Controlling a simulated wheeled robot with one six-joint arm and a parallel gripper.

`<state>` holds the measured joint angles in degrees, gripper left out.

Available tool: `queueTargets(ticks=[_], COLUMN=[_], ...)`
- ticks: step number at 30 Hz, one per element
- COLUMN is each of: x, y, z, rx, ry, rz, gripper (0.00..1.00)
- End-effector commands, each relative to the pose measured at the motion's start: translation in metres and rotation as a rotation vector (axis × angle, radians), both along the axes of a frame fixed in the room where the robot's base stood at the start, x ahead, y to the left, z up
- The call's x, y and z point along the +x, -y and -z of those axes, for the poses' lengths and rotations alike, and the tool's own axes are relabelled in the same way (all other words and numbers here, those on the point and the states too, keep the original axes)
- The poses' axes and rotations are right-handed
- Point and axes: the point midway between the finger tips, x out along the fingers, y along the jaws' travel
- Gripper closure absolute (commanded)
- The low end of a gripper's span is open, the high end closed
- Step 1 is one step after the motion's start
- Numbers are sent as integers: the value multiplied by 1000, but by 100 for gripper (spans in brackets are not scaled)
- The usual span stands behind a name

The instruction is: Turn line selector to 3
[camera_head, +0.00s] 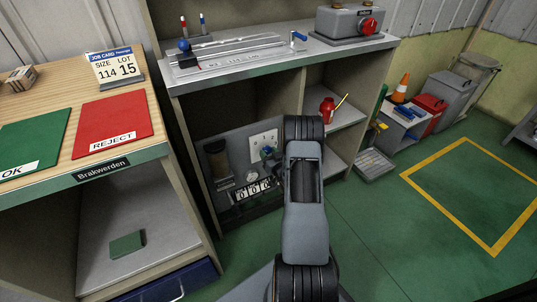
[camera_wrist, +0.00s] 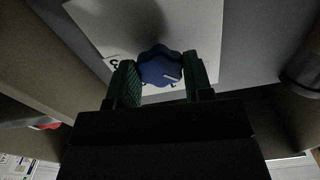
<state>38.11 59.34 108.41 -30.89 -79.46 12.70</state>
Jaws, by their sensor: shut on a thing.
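The line selector is a blue lobed knob (camera_wrist: 160,66) on a white plate (camera_wrist: 103,22) in the wrist view. The digit 3 shows on the plate left of the knob. Another mark below the knob is partly covered. A short white pointer line shows on the knob's lower right. My gripper (camera_wrist: 161,82) has its green-padded fingers on both sides of the knob, shut on it. In the head view the white plate (camera_head: 264,141) is on a grey panel inside the bench's lower bay. My arm hides part of that area, and the knob is only partly visible there.
A row of counter digits (camera_head: 252,190) and a dark cylinder (camera_head: 217,158) sit on the same panel, left of my arm. The bench shelf (camera_head: 334,118) at the right holds a red can. The green floor at right is clear inside a yellow outline.

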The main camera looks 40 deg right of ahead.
Motion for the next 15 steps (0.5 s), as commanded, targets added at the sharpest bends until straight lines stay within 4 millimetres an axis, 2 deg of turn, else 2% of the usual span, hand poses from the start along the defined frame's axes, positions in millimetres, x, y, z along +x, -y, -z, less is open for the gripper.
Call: queueTargets(ticks=[8, 15], x=[0, 0], y=[0, 0], z=[0, 1], rx=[31, 173], ry=[4, 24], rz=[0, -1], gripper=[77, 77])
